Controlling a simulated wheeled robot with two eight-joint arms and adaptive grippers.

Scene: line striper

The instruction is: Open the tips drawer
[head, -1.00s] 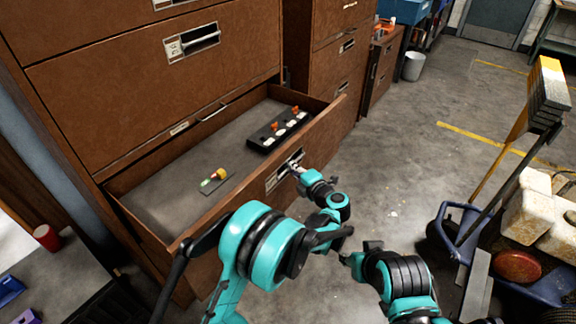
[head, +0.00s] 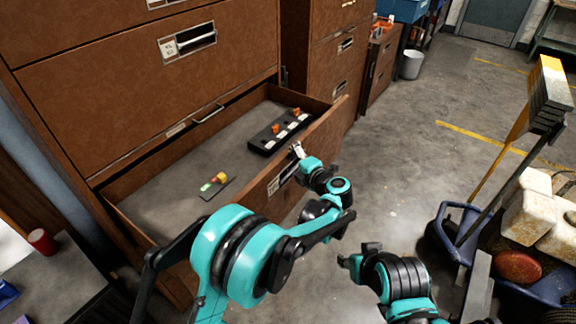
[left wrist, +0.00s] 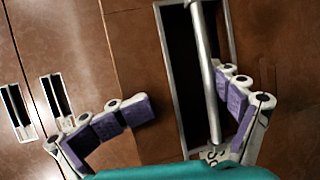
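A brown cabinet drawer (head: 128,203) stands pulled out, its inside visible from above. I cannot read its label, so I cannot tell whether it is the tips drawer. Its front carries a metal handle (head: 284,174), partly hidden by my left arm. My left gripper (head: 299,152) is at the drawer front, by the handle. In the left wrist view the purple-padded fingers (left wrist: 190,105) are spread apart, with the metal handle bar (left wrist: 204,70) between them, nearer the right finger. My right gripper (head: 358,254) hangs over the floor, away from the cabinet, its fingers apart and empty.
The drawer holds a black tray (head: 262,145) with orange pieces and a small card (head: 210,193) with yellow and green parts. A closed drawer (head: 110,85) is above. A blue cart (head: 440,235) with white jugs stands right. Open floor (head: 400,190) lies between.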

